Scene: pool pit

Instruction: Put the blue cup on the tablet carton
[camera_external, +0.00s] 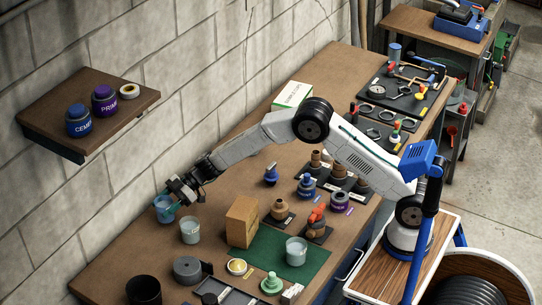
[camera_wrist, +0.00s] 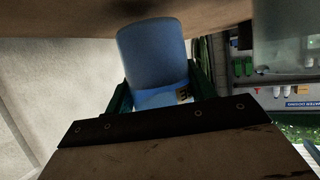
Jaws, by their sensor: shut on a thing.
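The blue cup (camera_external: 162,209) is near the wall at the left of the bench. My gripper (camera_external: 175,201) is shut on it from the right. In the wrist view the blue cup (camera_wrist: 152,50) sits between the dark green fingers, with a small printed patch near its lower edge. I cannot tell whether its base touches the bench. A white carton with green print (camera_external: 292,95) lies by the wall further back, behind my arm; it looks like the tablet carton, but its lettering is too small to read.
A clear cup (camera_external: 190,231) stands just right of the blue cup. A brown box (camera_external: 242,222) and another clear cup (camera_external: 296,251) on a green mat (camera_external: 262,256) are further right. Blue and purple jars stand on the wall shelf (camera_external: 140,98). Fittings crowd the bench's middle.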

